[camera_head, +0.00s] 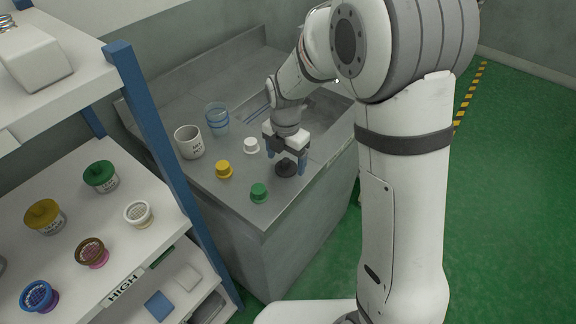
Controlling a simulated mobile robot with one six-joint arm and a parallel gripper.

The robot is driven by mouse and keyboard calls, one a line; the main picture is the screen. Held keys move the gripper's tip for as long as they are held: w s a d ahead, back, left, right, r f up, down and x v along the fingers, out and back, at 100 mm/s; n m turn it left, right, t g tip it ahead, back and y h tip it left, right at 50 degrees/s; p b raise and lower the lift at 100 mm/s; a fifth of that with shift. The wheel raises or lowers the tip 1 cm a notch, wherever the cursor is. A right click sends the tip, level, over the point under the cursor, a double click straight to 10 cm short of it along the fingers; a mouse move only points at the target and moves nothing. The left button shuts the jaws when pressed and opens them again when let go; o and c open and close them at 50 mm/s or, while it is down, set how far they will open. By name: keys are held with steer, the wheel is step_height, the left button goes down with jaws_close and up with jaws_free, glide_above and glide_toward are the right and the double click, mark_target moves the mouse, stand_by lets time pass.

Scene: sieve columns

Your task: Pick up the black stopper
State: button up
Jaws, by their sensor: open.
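The black stopper (286,169) stands on the grey counter (237,207) near its front right edge. My gripper (286,163) points down right at the stopper, with its blue-tipped fingers on either side of the stopper's upper part. The jaws are open. I cannot tell whether a finger touches the stopper. The top of the stopper is partly hidden by the gripper.
A green stopper (259,192), a yellow stopper (223,169) and a white stopper (251,145) stand close by. A white labelled cup (188,142) and a clear beaker (217,119) are further left. A blue-posted shelf (150,130) with several sieve cups stands at left.

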steer(key=shift+f, duration=0.6)
steer(key=shift+c, duration=0.6)
steer(key=c, duration=1)
steer(key=shift+o, duration=0.2)
